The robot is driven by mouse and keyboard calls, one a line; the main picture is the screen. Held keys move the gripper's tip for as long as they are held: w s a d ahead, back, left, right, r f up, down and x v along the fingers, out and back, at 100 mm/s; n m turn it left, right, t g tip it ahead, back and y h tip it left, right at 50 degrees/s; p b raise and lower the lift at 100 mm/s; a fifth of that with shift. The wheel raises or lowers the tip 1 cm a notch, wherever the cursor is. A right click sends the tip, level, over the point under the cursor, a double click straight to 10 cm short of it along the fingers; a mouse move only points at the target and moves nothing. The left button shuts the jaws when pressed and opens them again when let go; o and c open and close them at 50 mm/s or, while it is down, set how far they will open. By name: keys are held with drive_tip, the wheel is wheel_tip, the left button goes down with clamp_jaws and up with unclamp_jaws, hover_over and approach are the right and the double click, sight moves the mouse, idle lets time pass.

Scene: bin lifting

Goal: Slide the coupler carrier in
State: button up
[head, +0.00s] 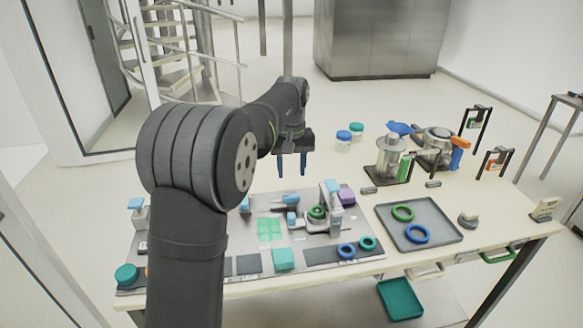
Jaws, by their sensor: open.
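My gripper (291,166) hangs above the back part of the workbench, fingers pointing down. Its two dark blue fingers are apart with nothing between them. Below it, on a grey work plate (230,236), stands a small fixture (334,205) with a grey upright, light blue parts and a green round piece (317,211) at its base. I cannot tell for certain which part is the coupler carrier; it may belong to this fixture. A blue-topped part (290,199) lies just left of the fixture. My gripper is well above and touches none of these.
A grey tray (451,236) holds a green ring (402,212) and a blue ring (417,234). Behind it stand metal machines (391,158), (434,146) and black-framed stands (497,161). Two lidded jars (343,142) are at the back. My arm hides the bench's left part.

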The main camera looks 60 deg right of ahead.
drive_tip(key=shift+o, duration=0.8)
drive_tip(key=m, duration=1.8)
approach(292, 215)
wheel_tip(292, 215, down, 10)
drive_tip(key=shift+w+f, duration=0.1)
